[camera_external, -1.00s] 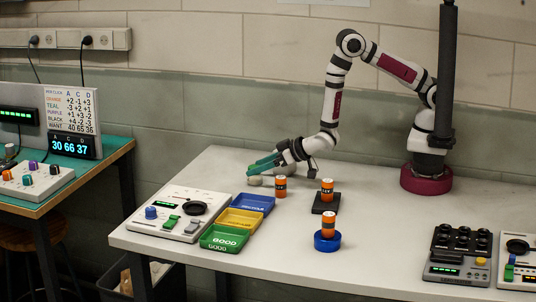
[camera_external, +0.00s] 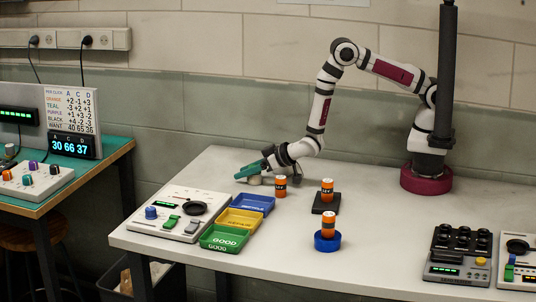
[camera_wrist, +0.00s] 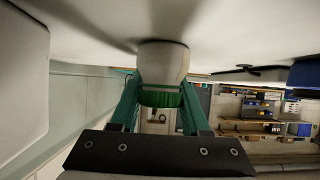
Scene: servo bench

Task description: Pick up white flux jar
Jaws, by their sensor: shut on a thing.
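The white flux jar (camera_wrist: 163,62) sits between the two green fingers of my gripper (camera_wrist: 160,98) in the wrist view. A green band shows at the jar's near end, between the fingertips. In the external view my gripper (camera_external: 250,173) is low over the back left of the white table, tilted nearly flat. The jar (camera_external: 254,181) shows there as a small pale shape under the fingers, at table level. My gripper is shut on the jar. Most of the jar is hidden by the fingers in the external view.
An orange cylinder (camera_external: 280,186) stands close to the right of my gripper. Blue (camera_external: 268,196), yellow and green trays lie in front. Another orange cylinder stands on a black pad (camera_external: 318,208), and one on a blue round base (camera_external: 327,245). The table's right middle is clear.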

